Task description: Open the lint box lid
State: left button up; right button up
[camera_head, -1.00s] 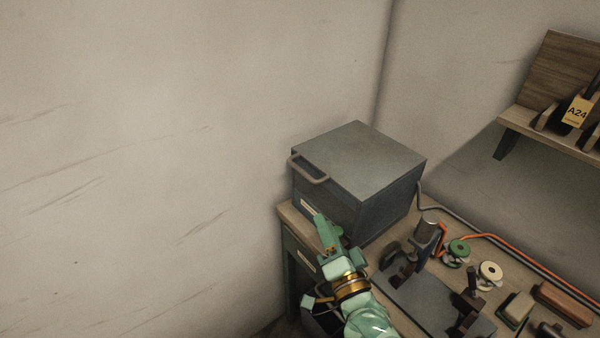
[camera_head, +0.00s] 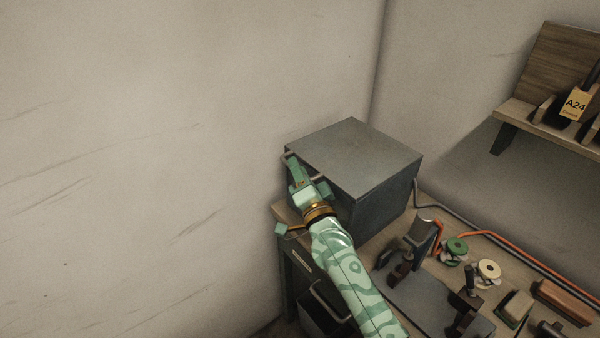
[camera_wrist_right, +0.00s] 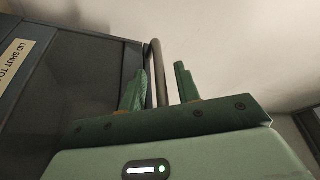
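The lint box (camera_head: 385,197) is a dark grey box at the back left corner of the bench, with its flat lid (camera_head: 355,155) shut. The lid's bar handle (camera_head: 288,153) sticks out at the box's left front and is mostly hidden by my right gripper (camera_head: 293,168). In the right wrist view, the handle (camera_wrist_right: 158,70) stands between the two green fingers of my right gripper (camera_wrist_right: 160,85). The fingers are apart, with a clear gap on the handle's right. The left finger looks close to the bar; I cannot tell whether it touches. My left gripper is out of view.
A label (camera_wrist_right: 14,60) is on the box front. A wall shelf (camera_head: 550,125) is at upper right. The left wall is bare.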

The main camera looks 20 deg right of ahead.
grip_shut()
jog(key=shift+r, duration=0.1)
